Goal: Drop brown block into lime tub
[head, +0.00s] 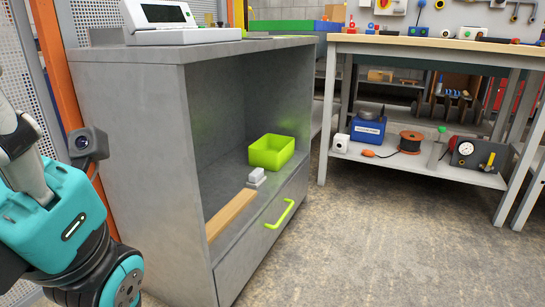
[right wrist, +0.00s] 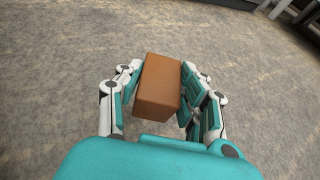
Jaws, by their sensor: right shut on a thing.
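The lime tub (head: 272,152) stands on the open shelf of the grey cabinet in the head view, near the shelf's right end. It looks empty from this angle. The brown block (right wrist: 159,84) shows in the right wrist view, between the fingers of my right gripper (right wrist: 162,90). The gripper is shut on it, with bare floor below. The right gripper and the block do not show in the head view. Part of my left arm is at the left edge of the head view, but its gripper fingers are out of the picture.
The grey cabinet (head: 130,120) has a lime drawer handle (head: 280,214). A wooden strip (head: 230,214) and a small white-grey item (head: 256,177) lie on the shelf left of the tub. A workbench (head: 430,45) stands at the right. The floor (head: 370,240) between is clear.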

